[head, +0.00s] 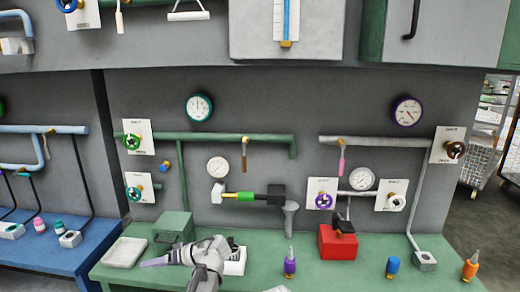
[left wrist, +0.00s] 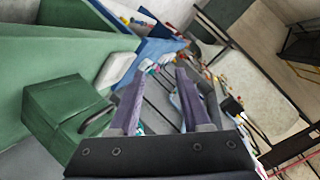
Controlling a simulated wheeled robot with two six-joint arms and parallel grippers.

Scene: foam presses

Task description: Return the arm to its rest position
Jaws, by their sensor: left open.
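My left gripper (head: 152,262) is low in the head view, above the front left part of the green bench, with its fingers pointing left. In the left wrist view its two purple-grey fingers (left wrist: 158,88) stand apart, and I see nothing held between them. A green box (head: 174,228) with a handle stands just behind the gripper; it also shows at the left of the wrist view (left wrist: 62,112). A white tray (head: 125,252) lies to the left of the fingertips. My right gripper is in neither view.
The green bench (head: 330,276) holds a red box (head: 338,242), a purple bottle (head: 290,263), a blue cap-like piece (head: 392,266) and an orange bottle (head: 470,267). A white block (head: 236,262) sits beside my wrist. Pipes and gauges line the wall behind. A blue bench (head: 60,257) adjoins at left.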

